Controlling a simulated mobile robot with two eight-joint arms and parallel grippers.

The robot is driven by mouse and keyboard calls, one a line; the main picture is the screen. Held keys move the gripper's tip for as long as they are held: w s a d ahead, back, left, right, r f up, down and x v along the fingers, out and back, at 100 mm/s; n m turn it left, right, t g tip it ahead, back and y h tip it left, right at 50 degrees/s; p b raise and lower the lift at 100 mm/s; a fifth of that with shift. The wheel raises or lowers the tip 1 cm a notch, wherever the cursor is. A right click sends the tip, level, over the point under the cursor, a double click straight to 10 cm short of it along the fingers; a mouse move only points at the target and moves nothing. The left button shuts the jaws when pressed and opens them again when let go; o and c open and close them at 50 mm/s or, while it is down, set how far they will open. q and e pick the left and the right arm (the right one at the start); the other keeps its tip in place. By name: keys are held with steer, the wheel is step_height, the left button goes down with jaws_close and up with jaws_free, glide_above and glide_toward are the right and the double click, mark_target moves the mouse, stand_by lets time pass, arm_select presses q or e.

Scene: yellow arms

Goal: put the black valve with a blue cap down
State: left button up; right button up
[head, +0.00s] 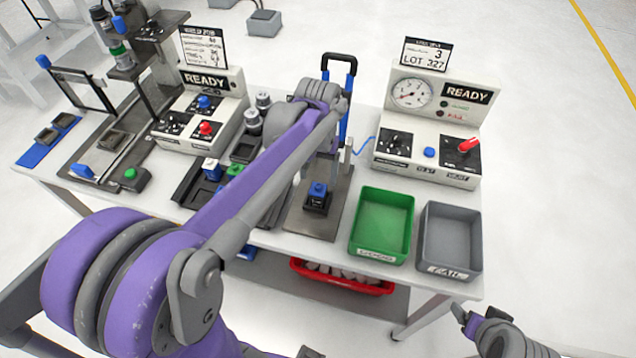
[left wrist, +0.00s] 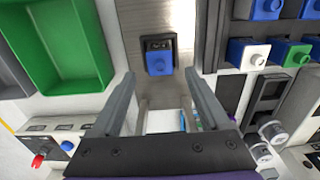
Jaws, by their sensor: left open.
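The black valve with a blue cap (head: 317,197) stands upright on the grey metal plate (head: 335,218) of the middle station. It also shows in the left wrist view (left wrist: 159,58), just beyond the fingertips. My left gripper (left wrist: 160,76) is open, with its two fingers apart and nothing held between them. In the head view my purple left arm reaches over the bench, and its wrist hides most of the gripper. My right gripper (head: 466,316) is low at the bottom right, away from the valve; its jaw opening is unclear.
A green bin (head: 382,257) and a grey bin (head: 450,270) stand right of the plate. A tester with a gauge (head: 432,175) stands behind them. A rack with several capped valves (left wrist: 270,55) is beside the plate. A red bin (head: 342,286) sits below.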

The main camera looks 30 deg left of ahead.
arm_select(q)
step_height(320, 180, up, 5)
steer(key=s+d+f+m+t, duration=0.1)
steer(key=s+d+f+t, duration=0.2)
steer(key=s, duration=0.3)
steer(key=s+d+f+m+t, duration=0.1)
steer(key=s+d+f+t, duration=0.1)
steer(key=s, duration=0.5)
step_height(320, 180, down, 2)
steer(key=shift+s+d+f+m+t, duration=0.2)
steer(key=shift+s+d+m+t, duration=0.15)
steer(key=shift+d, duration=0.55)
steer(key=shift+w, duration=0.1)
